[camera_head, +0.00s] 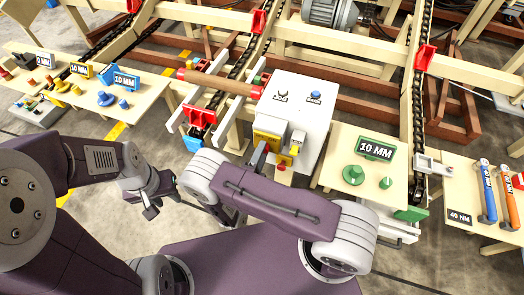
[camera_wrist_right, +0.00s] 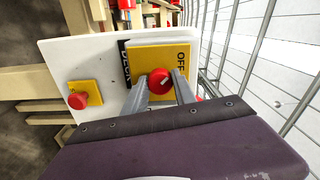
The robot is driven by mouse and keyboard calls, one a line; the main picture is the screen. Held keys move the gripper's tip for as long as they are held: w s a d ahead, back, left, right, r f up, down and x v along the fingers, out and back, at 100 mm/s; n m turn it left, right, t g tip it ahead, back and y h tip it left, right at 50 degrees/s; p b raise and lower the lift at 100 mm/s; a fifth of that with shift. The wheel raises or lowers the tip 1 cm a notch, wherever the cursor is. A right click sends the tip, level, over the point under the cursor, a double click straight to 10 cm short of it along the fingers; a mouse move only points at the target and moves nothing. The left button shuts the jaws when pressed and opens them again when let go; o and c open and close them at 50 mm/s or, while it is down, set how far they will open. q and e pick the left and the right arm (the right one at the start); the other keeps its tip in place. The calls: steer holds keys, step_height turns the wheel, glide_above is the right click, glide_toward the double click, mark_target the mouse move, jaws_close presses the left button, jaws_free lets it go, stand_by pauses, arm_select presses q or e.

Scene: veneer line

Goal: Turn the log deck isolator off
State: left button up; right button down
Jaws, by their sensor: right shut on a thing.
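The isolator is a red round knob (camera_wrist_right: 160,81) with a white mark, on a yellow plate (camera_wrist_right: 172,56) lettered OFF. In the wrist view the fingers of my right gripper (camera_wrist_right: 162,84) stand one on each side of the knob, shut on it. The white mark is slanted; which setting it points at is hard to tell. In the head view the yellow plate (camera_head: 267,139) is on the near side of a white cabinet (camera_head: 300,97), with my right gripper (camera_head: 259,156) against it and the knob hidden. My left gripper (camera_head: 150,211) hangs low at left, apart from the cabinet; its jaw opening is unclear.
A smaller yellow plate (camera_wrist_right: 92,88) with a red button (camera_wrist_right: 78,101) sits beside the isolator. A side table with a green 10 MM sign (camera_head: 376,149) stands right of the cabinet. A table with blue and yellow pieces (camera_head: 108,98) is at left.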

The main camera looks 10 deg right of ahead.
steer(key=shift+f, duration=0.1)
stand_by(0.5)
steer(key=c, duration=1)
jaws_free()
